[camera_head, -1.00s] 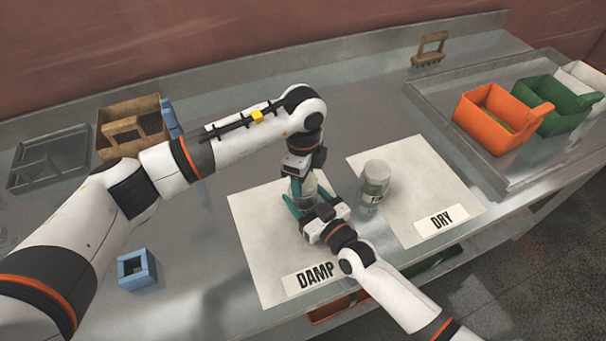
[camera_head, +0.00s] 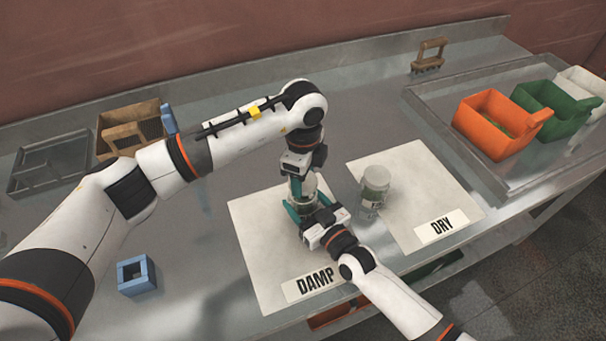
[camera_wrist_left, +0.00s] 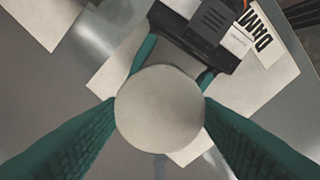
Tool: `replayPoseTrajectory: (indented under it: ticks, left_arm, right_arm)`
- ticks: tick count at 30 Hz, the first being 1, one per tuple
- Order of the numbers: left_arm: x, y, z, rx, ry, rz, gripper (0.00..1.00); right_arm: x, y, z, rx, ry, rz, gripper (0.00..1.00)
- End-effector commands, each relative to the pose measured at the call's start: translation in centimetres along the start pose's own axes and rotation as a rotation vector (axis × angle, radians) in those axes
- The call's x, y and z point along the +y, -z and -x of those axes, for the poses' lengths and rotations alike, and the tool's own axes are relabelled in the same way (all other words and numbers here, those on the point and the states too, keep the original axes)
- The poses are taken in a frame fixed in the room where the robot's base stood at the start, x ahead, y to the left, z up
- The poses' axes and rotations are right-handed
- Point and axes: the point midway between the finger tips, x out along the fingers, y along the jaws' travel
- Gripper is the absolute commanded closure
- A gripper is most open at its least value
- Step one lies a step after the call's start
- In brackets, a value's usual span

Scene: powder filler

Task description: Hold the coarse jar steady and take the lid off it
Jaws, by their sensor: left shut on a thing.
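The held jar (camera_head: 308,184) is clear glass and stands over the DAMP sheet (camera_head: 262,262); its label is hidden. My left gripper (camera_head: 298,187) comes down on it from above. In the left wrist view, my left gripper's fingers (camera_wrist_left: 160,108) press both sides of a round, pale lid (camera_wrist_left: 160,110). My right gripper (camera_head: 308,206) reaches in from the front and is shut around the jar's body, one teal finger on each side. The lid hides the jar below it in the wrist view, so I cannot tell whether they touch.
A second jar (camera_head: 375,186), its label starting with F, stands by the left edge of the DRY sheet (camera_head: 425,185). A wooden box (camera_head: 130,120) is at back left.

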Motion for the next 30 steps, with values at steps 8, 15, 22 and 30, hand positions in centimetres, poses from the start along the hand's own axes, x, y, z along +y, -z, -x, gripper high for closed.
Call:
replayPoseTrajectory:
  ticks: [8, 15, 22, 30]
  left_arm:
    - [0.1, 0.0, 2.0, 0.002, -0.003, 0.000, 0.71]
    - [0.0, 0.0, 4.0, 0.001, -0.001, 0.000, 0.71]
    - [0.0, 0.0, 4.0, 0.000, 0.000, 0.000, 0.71]
    - [0.0, 0.0, 4.0, 0.000, 0.000, 0.000, 0.71]
  right_arm:
    - [0.0, 0.0, 0.0, 0.000, 0.000, 0.000, 1.00]
    - [0.0, 0.0, 0.0, 0.000, 0.000, 0.000, 1.00]
    - [0.0, 0.0, 0.0, 0.000, 0.000, 0.000, 0.23]
    - [0.0, 0.0, 0.0, 0.000, 0.000, 0.000, 0.11]
